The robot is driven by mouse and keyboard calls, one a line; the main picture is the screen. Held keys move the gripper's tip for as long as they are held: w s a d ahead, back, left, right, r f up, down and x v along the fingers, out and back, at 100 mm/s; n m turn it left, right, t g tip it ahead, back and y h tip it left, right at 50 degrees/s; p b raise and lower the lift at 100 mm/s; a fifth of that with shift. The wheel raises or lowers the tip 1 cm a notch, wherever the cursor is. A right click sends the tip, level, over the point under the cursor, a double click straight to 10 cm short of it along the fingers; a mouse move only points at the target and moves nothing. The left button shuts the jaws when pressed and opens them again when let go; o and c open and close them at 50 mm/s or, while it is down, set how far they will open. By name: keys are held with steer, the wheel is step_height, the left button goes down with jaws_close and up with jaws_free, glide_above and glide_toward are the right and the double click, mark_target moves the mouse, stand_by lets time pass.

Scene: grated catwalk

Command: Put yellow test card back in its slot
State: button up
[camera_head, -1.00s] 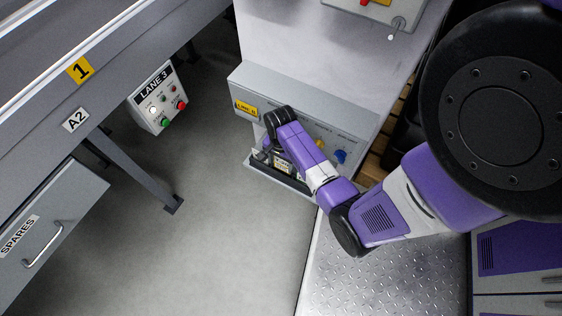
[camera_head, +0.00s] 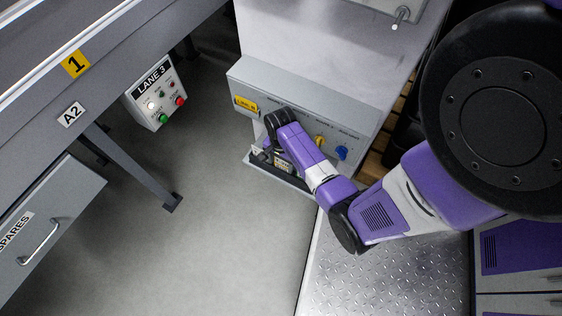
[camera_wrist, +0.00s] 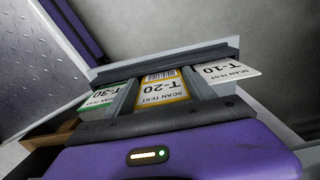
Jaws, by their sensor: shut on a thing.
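The yellow-bordered test card (camera_wrist: 161,88), marked T-20 SCAN TEST, shows in the wrist view between the two grey fingers of my gripper (camera_wrist: 162,80). My gripper is shut on it. A green-edged T-30 card (camera_wrist: 101,97) is to its left and a white T-10 card (camera_wrist: 228,70) to its right. A grey rack wall (camera_wrist: 165,62) runs behind the cards. In the head view, my gripper (camera_head: 276,158) is down at the low rack (camera_head: 295,180) under the grey control box. The card's lower end is hidden, so I cannot tell how deep it sits.
The grey control box (camera_head: 300,112) with yellow and blue knobs overhangs the rack, close to my wrist. A LANE 3 button box (camera_head: 156,93) and a SPARES drawer (camera_head: 45,235) are at left. Open grey floor (camera_head: 220,240) lies in front of the rack.

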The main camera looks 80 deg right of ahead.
steer(key=shift+f+b, duration=0.55)
steer(key=shift+f, duration=0.5)
steer(key=o, duration=1.6)
steer(key=shift+o, duration=0.2)
steer(key=shift+r, duration=0.1)
step_height(320, 180, up, 8)
steer(key=p, duration=0.8)
steer(key=shift+p, duration=0.35)
